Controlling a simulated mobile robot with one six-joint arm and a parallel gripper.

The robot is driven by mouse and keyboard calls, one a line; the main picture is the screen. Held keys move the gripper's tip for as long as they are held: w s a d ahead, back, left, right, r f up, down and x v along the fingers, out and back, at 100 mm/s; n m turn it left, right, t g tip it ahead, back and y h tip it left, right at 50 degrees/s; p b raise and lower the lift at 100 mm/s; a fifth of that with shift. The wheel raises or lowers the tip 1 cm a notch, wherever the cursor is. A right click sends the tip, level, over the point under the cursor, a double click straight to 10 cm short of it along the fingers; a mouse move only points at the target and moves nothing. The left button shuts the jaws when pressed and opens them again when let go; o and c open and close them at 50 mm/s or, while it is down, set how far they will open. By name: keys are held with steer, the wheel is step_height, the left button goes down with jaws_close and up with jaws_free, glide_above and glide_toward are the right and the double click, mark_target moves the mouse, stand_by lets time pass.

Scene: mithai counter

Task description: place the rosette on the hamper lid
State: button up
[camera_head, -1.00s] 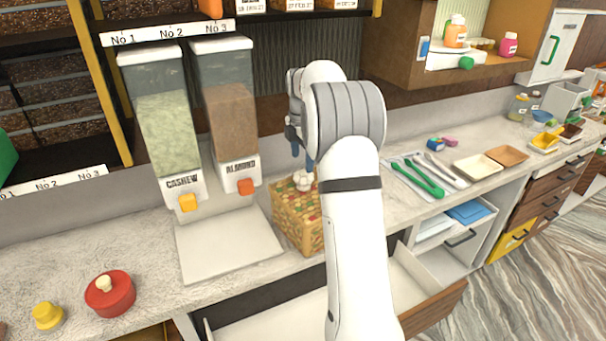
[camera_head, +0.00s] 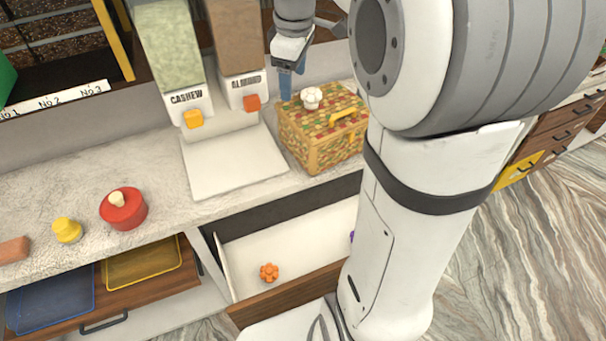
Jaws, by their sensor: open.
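The hamper (camera_head: 310,155) is a woven box in yellow, red and green with a yellow handle, standing shut on the counter. A white rosette (camera_head: 311,97) rests on its lid (camera_head: 345,103), towards the back left. My gripper (camera_head: 287,88), with blue fingertips, is open just left of and behind the white rosette, apart from it in the picture. Nothing shows between the fingers. An orange rosette (camera_head: 269,272) lies in the open drawer below, and a purple piece (camera_head: 352,236) is partly hidden by my arm.
The open white drawer (camera_head: 300,250) juts out below the hamper. Cashew (camera_head: 186,98) and almond (camera_head: 246,83) dispensers stand left of the hamper over a white board (camera_head: 235,165). A red lidded pot (camera_head: 123,209) and a yellow knobbed thing (camera_head: 67,230) sit further left.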

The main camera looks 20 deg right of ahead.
steer(key=s+a+f+m, duration=0.2)
steer(key=s+m, duration=0.1)
steer(key=s, duration=0.3)
steer(key=s+a+f+m+t, duration=0.1)
steer(key=s+a+f+m, duration=0.1)
steer(key=s, duration=0.5)
steer(key=s+a+f+m+t, duration=0.1)
steer(key=s+a+f+m, duration=0.1)
steer(key=s, duration=0.5)
steer(key=f+m, duration=0.1)
steer(key=m, duration=0.1)
steer(key=shift+s+m, duration=0.2)
steer(key=shift+m, duration=0.2)
steer(key=shift+a+f, duration=0.1)
step_height(320, 180, down, 3)
steer(key=b, duration=0.2)
steer(key=shift+w+f+b, duration=0.1)
steer(key=shift+b, duration=0.25)
steer(key=shift+c, duration=0.2)
